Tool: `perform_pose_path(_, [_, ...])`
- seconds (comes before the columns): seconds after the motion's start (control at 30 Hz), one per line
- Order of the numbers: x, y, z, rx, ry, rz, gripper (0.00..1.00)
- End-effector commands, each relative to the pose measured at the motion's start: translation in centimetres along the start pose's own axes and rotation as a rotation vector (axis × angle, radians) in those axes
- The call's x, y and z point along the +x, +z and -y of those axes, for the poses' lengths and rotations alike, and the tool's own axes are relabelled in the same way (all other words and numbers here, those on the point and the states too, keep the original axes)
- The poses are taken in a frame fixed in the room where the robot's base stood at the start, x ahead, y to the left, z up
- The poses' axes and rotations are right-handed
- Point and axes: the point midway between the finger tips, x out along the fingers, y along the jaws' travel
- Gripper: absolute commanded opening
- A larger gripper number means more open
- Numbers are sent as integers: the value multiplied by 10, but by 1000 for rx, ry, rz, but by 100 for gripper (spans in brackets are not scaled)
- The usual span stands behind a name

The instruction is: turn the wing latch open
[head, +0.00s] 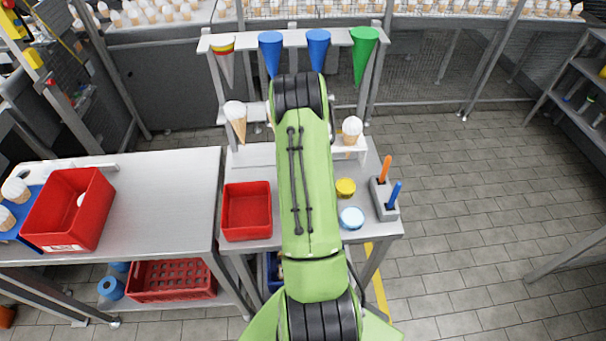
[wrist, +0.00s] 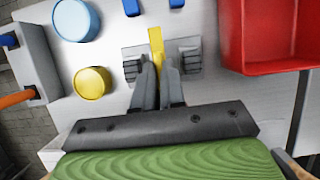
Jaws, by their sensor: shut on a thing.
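The wing latch (wrist: 156,38) shows in the wrist view as a narrow yellow bar pointing up from between my fingertips. My gripper (wrist: 158,68) is shut on it, with the two grey fingers close together at its near end. The fingers hide the lower part of the latch. The latch sits on a grey metal mount (wrist: 188,57) with dark ribbed blocks on both sides. In the head view my green arm covers the latch and the gripper.
A red bin (head: 246,212) stands left of my arm. A yellow round piece (head: 345,187), a light-blue round piece (head: 351,217) and a grey holder (head: 386,202) with orange and blue handles stand right. Coloured cones (head: 364,50) hang on the rack behind.

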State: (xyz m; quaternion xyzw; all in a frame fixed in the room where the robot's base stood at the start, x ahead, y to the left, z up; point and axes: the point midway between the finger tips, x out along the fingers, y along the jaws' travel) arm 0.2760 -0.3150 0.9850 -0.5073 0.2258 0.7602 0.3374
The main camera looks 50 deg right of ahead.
Motion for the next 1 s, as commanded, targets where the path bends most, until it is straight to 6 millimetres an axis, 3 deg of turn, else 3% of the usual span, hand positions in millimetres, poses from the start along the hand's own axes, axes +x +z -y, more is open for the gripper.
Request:
perform_pose_path(0.3, [-2, -1, 0, -5, 0, -6, 0])
perform_pose_path(0.33, [-2, -1, 0, -5, 0, -6, 14])
perform_pose_path(0.47, [-1, -1, 0, -4, 0, -4, 34])
perform_pose_path(0.77, [-3, 0, 0, -2, 0, -3, 35])
perform_pose_path(1.0, [-49, -1, 0, -1, -1, -8, 35])
